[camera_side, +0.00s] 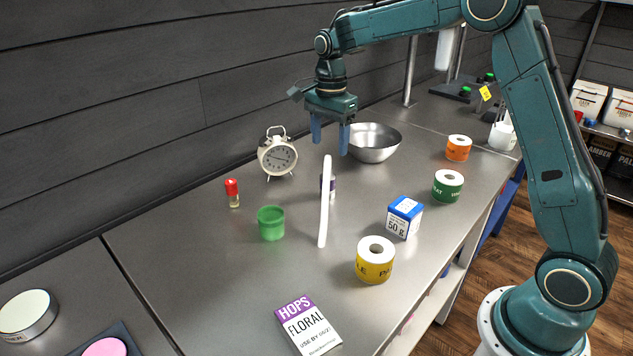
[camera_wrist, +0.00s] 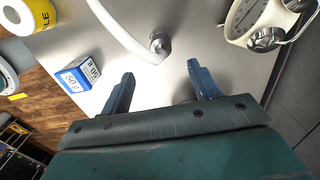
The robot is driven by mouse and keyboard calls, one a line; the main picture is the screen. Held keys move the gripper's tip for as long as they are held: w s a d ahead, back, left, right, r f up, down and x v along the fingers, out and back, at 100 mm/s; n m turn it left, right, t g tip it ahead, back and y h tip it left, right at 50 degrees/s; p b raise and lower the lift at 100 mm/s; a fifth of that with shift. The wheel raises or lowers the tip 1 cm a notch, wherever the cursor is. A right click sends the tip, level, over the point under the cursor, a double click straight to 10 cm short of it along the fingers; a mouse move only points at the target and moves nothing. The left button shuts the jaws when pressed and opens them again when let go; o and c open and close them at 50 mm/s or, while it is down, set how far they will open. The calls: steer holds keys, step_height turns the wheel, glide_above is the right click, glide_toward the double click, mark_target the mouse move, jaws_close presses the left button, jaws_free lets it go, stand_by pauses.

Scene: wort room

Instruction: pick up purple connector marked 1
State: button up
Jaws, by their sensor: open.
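A small upright connector (camera_side: 333,187) with a pale and purplish side stands mid-table in the side view, partly hidden behind a curved white tube (camera_side: 324,215). No number can be read on it. In the wrist view a round metal fitting (camera_wrist: 160,45) shows beside the white tube (camera_wrist: 120,32); it seems to be the same connector, seen from above, with no purple visible there. My gripper (camera_side: 330,140) is open and empty, pointing down above and slightly behind the connector. In the wrist view the fitting lies just beyond the gap between my fingertips (camera_wrist: 160,74).
An alarm clock (camera_side: 277,156) and a metal bowl (camera_side: 375,143) stand near the wall. A blue-white box (camera_side: 404,217), yellow roll (camera_side: 375,261), green roll (camera_side: 448,186) and orange roll (camera_side: 458,148) stand to the right. A green pot (camera_side: 271,223) and red-capped vial (camera_side: 232,193) stand left.

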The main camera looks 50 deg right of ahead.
mark_target(329, 168)
steer(key=shift+f, duration=3.6)
steer(key=shift+f, duration=2.55)
steer(key=c, duration=1.1)
steer(key=shift+r, duration=0.1)
step_height(329, 168, up, 20)
steer(key=shift+f, duration=0.1)
